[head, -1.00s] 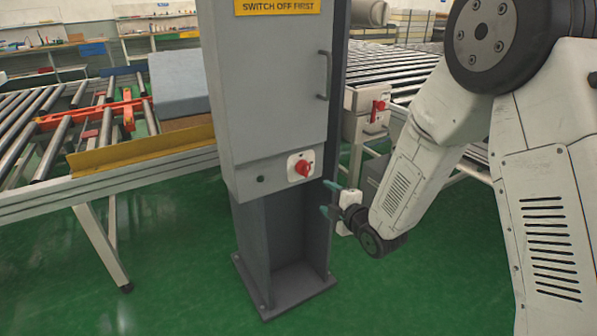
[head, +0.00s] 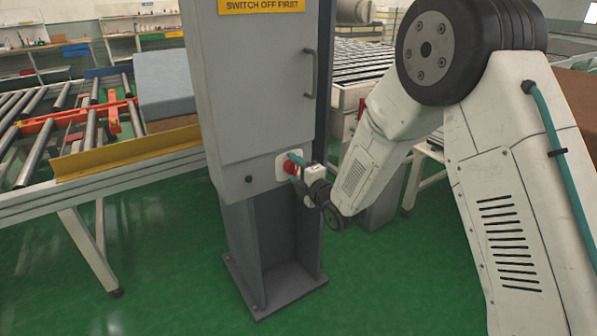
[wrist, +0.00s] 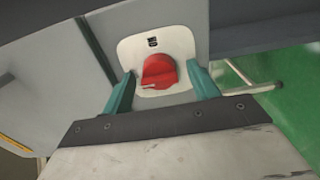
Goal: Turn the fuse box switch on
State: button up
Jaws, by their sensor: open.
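The fuse box (head: 250,90) is a tall grey cabinet on a dark post, with a yellow "SWITCH OFF FIRST" sign at its top. Its red rotary switch (head: 290,168) sits on a white plate low on the front, partly covered by my gripper in the head view. My gripper (head: 294,165) is at the switch. In the wrist view the red knob (wrist: 159,71) lies between the two teal fingers of my open gripper (wrist: 158,88), with one finger on each side. A gap shows beside the knob; contact cannot be told.
A roller conveyor (head: 110,185) with a yellow guard (head: 125,152) and a blue-grey mattress block (head: 166,85) stands left of the cabinet. Another roller conveyor (head: 350,62) runs behind it on the right. Green floor (head: 175,265) is clear in front.

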jog(key=shift+d, duration=0.1)
jog(key=c, duration=1)
jog(key=shift+o, duration=0.2)
jog(key=shift+m, duration=0.3)
jog(key=shift+c, duration=0.2)
jog(key=m, duration=0.8)
jog(key=shift+m, duration=0.4)
jog(key=m, duration=0.4)
jog(key=shift+r+m, duration=0.1)
jog(key=shift+m, duration=0.2)
jog(key=shift+w+m, duration=0.1)
jog(key=shift+m, duration=1.8)
jog(key=shift+r, duration=0.1)
